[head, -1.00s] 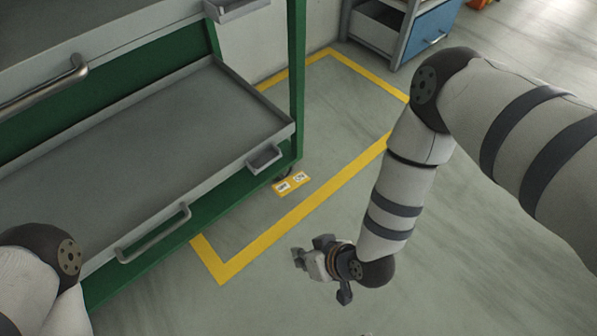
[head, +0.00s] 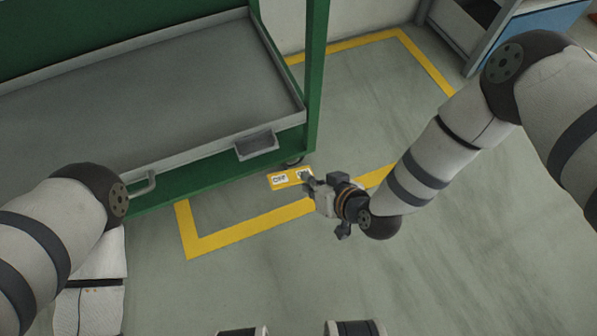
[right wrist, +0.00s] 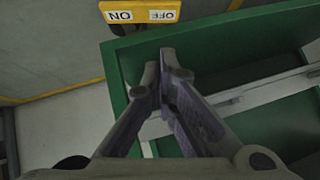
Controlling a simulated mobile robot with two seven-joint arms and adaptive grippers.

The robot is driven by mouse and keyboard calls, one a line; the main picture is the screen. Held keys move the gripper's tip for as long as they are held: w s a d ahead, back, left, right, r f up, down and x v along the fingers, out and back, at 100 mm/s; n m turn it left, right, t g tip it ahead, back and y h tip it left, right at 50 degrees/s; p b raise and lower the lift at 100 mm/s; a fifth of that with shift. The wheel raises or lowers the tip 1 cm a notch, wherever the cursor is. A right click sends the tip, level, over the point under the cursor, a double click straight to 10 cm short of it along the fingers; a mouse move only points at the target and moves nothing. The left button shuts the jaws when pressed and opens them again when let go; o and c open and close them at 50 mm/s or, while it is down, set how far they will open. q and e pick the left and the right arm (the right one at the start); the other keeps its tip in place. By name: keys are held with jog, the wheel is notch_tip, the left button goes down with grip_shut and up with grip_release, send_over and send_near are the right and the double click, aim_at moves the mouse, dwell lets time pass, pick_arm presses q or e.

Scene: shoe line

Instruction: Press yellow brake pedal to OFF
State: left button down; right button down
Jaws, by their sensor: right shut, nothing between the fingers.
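The yellow brake pedal (head: 283,181) sits low at the near right corner of the green cart, close to the floor. Its OFF label is on the left and its ON label on the right in the head view. My right gripper (head: 307,181) is shut and empty, its tips over or beside the ON end; contact cannot be told. In the right wrist view the pedal (right wrist: 140,13) shows upside down at the top, beyond the shut fingers (right wrist: 166,72), with OFF at right. My left gripper is out of view; only its arm shows at left.
The green cart (head: 315,80) with a grey tray shelf (head: 150,85) stands left of the pedal. Yellow floor tape (head: 250,226) surrounds the spot. A grey and blue cabinet (head: 545,22) stands at upper right. The near floor is clear.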

aim_at(281, 175)
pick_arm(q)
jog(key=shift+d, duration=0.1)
pick_arm(e)
jog(key=shift+w, duration=0.15)
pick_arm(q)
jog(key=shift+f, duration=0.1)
